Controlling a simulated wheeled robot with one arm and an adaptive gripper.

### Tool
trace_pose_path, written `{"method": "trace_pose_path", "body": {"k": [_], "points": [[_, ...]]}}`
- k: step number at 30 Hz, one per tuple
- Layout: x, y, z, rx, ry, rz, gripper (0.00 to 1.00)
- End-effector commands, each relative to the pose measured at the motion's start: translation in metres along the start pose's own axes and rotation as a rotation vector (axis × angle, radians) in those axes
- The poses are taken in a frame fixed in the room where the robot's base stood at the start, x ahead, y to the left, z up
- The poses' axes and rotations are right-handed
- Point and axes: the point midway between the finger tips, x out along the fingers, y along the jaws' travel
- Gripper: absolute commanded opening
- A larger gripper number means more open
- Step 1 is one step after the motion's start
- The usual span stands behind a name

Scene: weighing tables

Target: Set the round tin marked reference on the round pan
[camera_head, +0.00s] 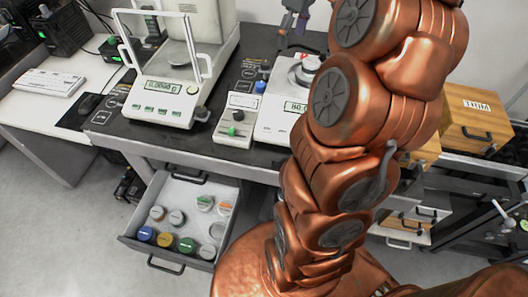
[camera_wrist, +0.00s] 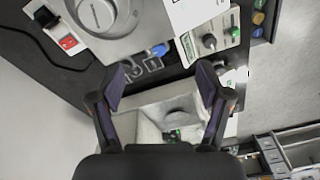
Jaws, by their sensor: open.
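My gripper (camera_wrist: 163,84) is open, with nothing between its fingers. It also shows at the top of the head view (camera_head: 293,26), above the back of the table. In the wrist view the balance with the glass shield (camera_wrist: 140,122) lies below and beyond the fingers. That balance (camera_head: 157,98) stands left in the head view, its small pan behind the glass. A silver round piece (camera_head: 308,66) sits on top of the right balance (camera_head: 272,122), partly behind my arm; it also shows in the wrist view (camera_wrist: 97,12). I cannot read any "reference" marking.
An open drawer (camera_head: 134,228) below the table holds several round tins with coloured lids (camera_head: 186,245). A small box with knobs (camera_head: 236,116) stands between the balances. A keyboard (camera_head: 50,82) is left, a wooden drawer box (camera_head: 476,118) right. My arm hides the table's right part.

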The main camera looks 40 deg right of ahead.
Motion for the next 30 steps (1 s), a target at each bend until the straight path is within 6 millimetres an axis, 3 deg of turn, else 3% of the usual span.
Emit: {"method": "trace_pose_path", "body": {"k": [1,7,15,24,30], "points": [[0.002,-0.023,-0.005,-0.011,-0.010,-0.005,0.77],[0.015,-0.106,-0.010,-0.004,-0.047,-0.022,0.77],[0.043,-0.203,0.020,0.051,-0.117,-0.028,0.77],[0.081,-0.280,0.087,0.175,-0.199,-0.006,0.77],[0.102,-0.307,0.129,0.267,-0.236,0.013,0.77]]}}
